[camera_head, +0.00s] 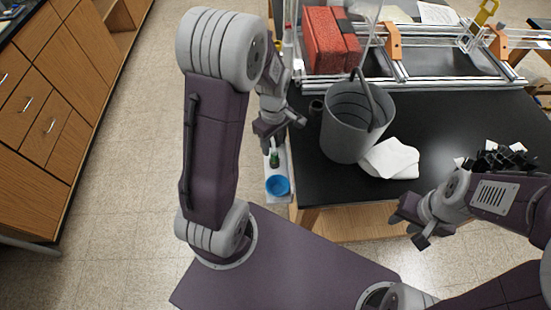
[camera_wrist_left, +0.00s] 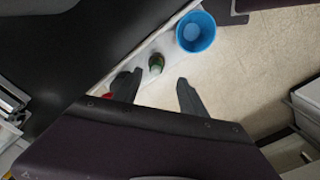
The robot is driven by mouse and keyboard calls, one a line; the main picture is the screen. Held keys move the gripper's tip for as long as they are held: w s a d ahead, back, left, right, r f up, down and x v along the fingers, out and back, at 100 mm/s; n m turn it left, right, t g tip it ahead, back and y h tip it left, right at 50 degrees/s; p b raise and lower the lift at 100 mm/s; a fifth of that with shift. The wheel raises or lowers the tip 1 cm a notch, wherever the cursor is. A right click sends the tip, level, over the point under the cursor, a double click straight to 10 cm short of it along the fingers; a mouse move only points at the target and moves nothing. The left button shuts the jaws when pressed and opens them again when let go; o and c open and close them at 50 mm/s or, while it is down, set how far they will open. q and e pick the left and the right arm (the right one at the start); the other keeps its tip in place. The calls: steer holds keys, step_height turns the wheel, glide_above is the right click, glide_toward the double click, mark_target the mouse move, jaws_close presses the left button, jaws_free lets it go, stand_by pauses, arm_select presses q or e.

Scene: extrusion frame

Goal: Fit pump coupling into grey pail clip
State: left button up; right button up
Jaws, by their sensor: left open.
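The grey pail (camera_head: 350,135) stands upright on the black bench, its dark handle raised. A small dark round piece (camera_head: 316,107) shows at the pail's left side; I cannot tell whether it is the clip or the coupling. A small green item (camera_head: 274,158) stands on the white side ledge and also shows in the left wrist view (camera_wrist_left: 157,63). I cannot tell whether it is the pump coupling. My left gripper (camera_head: 284,138) is open and empty left of the pail, above the ledge; its fingers (camera_wrist_left: 156,88) are apart. My right gripper (camera_head: 407,232) is open and empty at the bench's front edge.
A blue cup (camera_head: 277,186) sits on the ledge, near the green item. White cloth or paper (camera_head: 391,160) lies right of the pail. Red blocks (camera_head: 328,40) and a metal extrusion frame (camera_head: 440,82) stand behind. A black rack (camera_head: 497,158) is at right.

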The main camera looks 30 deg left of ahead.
mark_target(275, 154)
arm_select(q)
steer(key=f, duration=0.1)
steer(key=w+f, duration=0.1)
steer(key=f, duration=0.1)
steer(key=shift+a, duration=0.15)
steer(key=shift+w+f, duration=0.15)
steer(key=f, duration=0.4)
steer(key=shift+s+d+f, duration=0.2)
steer(key=shift+s, duration=0.2)
steer(key=shift+w+a+f, duration=0.1)
steer(key=shift+w+f, duration=0.15)
steer(key=shift+f, duration=0.1)
steer(key=shift+s+r, duration=0.1)
jaws_close()
